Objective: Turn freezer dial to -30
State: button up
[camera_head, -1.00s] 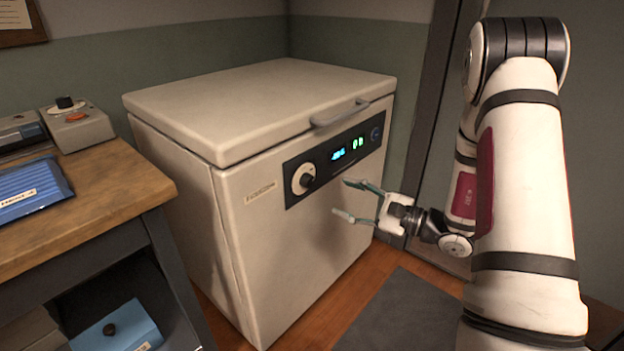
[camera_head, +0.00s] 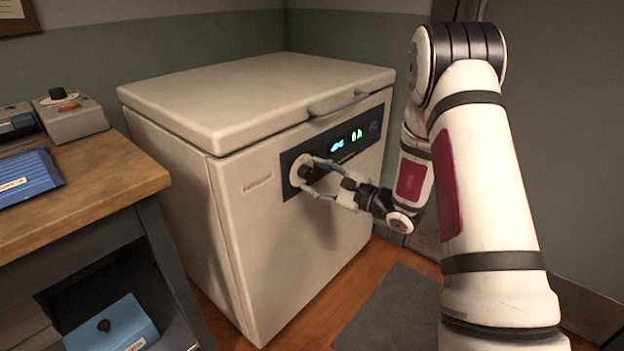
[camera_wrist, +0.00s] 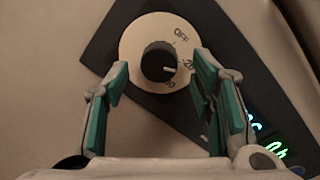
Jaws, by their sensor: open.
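The freezer (camera_head: 275,230) is a white chest with its lid shut. Its dial is a black knob (camera_wrist: 158,62) on a cream disc (camera_wrist: 133,42) marked OFF and -20, with a lower mark ending in 0 that I cannot read fully. The knob's white pointer line points right, close to the -20 mark. In the head view the dial disc (camera_head: 296,169) is on the left of the black panel. My gripper (camera_head: 313,176) is open in front of it. In the wrist view, its green-padded fingers (camera_wrist: 161,72) stand on either side of the knob, with gaps visible.
Lit displays (camera_head: 347,140) are on the panel to the right of the dial. A lid handle (camera_head: 338,104) juts out above. A wooden workbench (camera_head: 95,190) with a blue packet and grey boxes stands at left. A grey mat (camera_head: 390,310) lies on the floor.

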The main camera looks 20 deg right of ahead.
jog(key=shift+x, duration=0.85)
jog(key=shift+c, duration=0.2)
jog(key=c, duration=1.1)
jog(key=m+p, duration=0.1)
jog(key=m, duration=0.2)
jog(key=m+p, duration=0.3)
jog(key=shift+s+m, duration=0.1)
jog(key=shift+m, duration=0.3)
jog(key=m+p, duration=0.4)
jog(key=m, duration=0.1)
jog(key=shift+a+t, duration=0.15)
jog(key=shift+t, duration=0.25)
jog(key=shift+f+m+p, duration=0.1)
jog(key=shift+m+p, duration=0.2)
jog(key=shift+m, duration=0.1)
